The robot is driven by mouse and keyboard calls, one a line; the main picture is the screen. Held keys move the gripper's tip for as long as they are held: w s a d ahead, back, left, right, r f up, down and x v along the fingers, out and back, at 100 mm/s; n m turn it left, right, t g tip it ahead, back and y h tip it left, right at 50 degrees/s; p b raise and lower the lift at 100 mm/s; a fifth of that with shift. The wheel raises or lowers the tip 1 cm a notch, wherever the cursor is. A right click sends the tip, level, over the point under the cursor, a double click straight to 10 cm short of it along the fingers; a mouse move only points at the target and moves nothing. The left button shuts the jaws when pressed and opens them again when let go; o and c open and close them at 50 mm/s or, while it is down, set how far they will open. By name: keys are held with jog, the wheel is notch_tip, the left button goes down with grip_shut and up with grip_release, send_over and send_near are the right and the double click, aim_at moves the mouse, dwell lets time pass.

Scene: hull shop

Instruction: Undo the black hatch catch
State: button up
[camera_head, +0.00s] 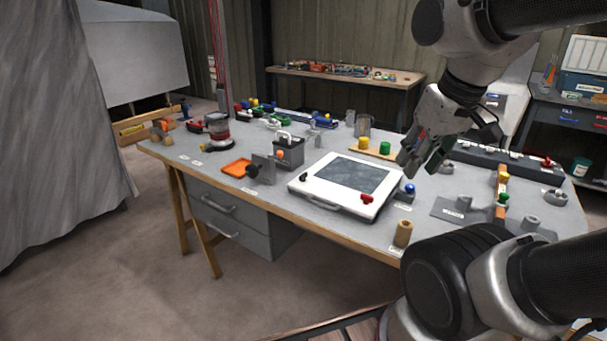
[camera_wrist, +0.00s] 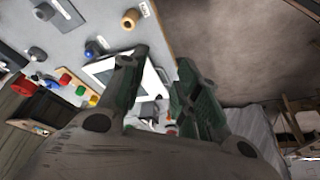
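The hatch (camera_head: 299,188) is a white frame with a dark grey window, lying on the workbench. The black catch (camera_head: 304,177) sits on its left corner, and a red catch (camera_head: 367,198) sits near its front right corner. My gripper (camera_head: 420,162) is up at the right, above the bench beyond the hatch's right side, well apart from the black catch. Its two fingers are spread and empty. In the wrist view my gripper (camera_wrist: 162,62) partly covers the white hatch (camera_wrist: 98,70); I cannot make out the black catch there.
A blue knob (camera_head: 410,188) and a brown cylinder (camera_head: 403,233) stand right of the hatch. Yellow and green knobs (camera_head: 384,148) sit on a wooden strip behind it. A grey box (camera_head: 288,152) and an orange tray (camera_head: 237,168) are to the left. The bench (camera_head: 300,213) is cluttered.

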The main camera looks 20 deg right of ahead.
notch_tip(320, 180, down, 3)
jog(key=w+g, duration=0.2)
jog(key=m+g, duration=0.3)
jog(key=m, duration=0.3)
send_over(303, 178)
jog(key=s, duration=0.3)
jog(key=f, duration=1.5)
jog(key=shift+w+f, duration=0.2)
jog(key=shift+f, duration=0.05)
jog(key=w+r+m, duration=0.2)
jog(key=w+m, duration=0.1)
jog(key=shift+a+r+t, duration=0.25)
jog(key=shift+r+t, duration=0.15)
jog(key=shift+f+m, duration=0.3)
jog(key=shift+m, duration=0.4)
notch_tip(303, 178, down, 8)
jog(key=shift+r, duration=0.25)
